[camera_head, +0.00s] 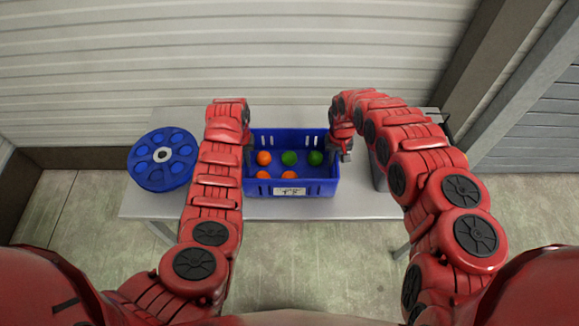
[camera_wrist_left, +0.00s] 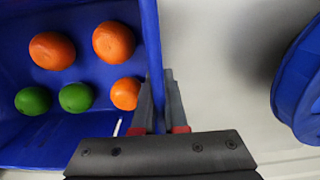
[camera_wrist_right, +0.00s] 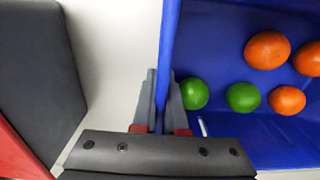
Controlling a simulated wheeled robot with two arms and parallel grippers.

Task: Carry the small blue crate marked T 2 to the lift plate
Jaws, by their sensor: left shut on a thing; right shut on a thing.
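The small blue crate (camera_head: 322,187) stands over the light grey table, with a white label (camera_head: 290,191) on its front wall whose print is too small to read surely. Orange and green fruits lie inside. My left gripper (camera_head: 250,150) is shut on the left wall; in the left wrist view its fingers (camera_wrist_left: 158,105) pinch the blue wall (camera_wrist_left: 152,45). My right gripper (camera_head: 338,150) is shut on the right wall, its fingers (camera_wrist_right: 161,105) on either side of the wall (camera_wrist_right: 168,45). Whether the crate touches the table is unclear. I cannot make out a lift plate.
A round blue reel (camera_head: 163,160) lies on the left of the table (camera_head: 270,209). A dark grey block (camera_head: 379,172) stands right of the crate, partly behind my right arm. A ribbed wall (camera_head: 250,50) rises behind the table; a grey post (camera_head: 505,75) stands at right.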

